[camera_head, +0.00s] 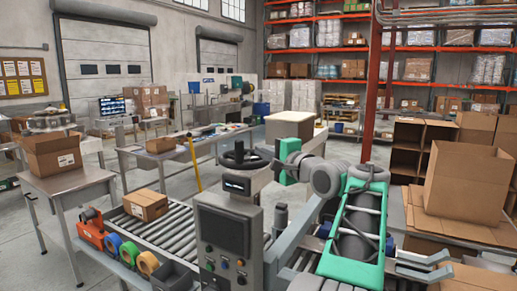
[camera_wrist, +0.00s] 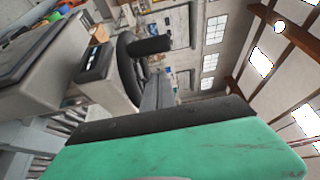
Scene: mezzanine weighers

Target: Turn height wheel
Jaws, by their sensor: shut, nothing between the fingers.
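The height wheel (camera_head: 245,160) is a black handwheel with an upright knob, on top of a grey post with a small dark display. In the wrist view the wheel (camera_wrist: 128,68) stands just past my fingers, with its black knob (camera_wrist: 152,45) pointing right. My gripper (camera_wrist: 158,88) is shut and empty, its grey fingers pointing toward the wheel. They overlap the rim's side in this view; I cannot tell whether they touch it. In the head view my green and grey wrist is just right of the wheel and hides the fingers' tips.
A grey control panel (camera_head: 226,232) with a dark screen and buttons stands below the wheel. A cardboard box (camera_head: 146,204) sits on the roller conveyor (camera_head: 180,229) at left. Tape rolls (camera_head: 129,253) lie along its front edge. Open cartons (camera_head: 467,182) stand at right.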

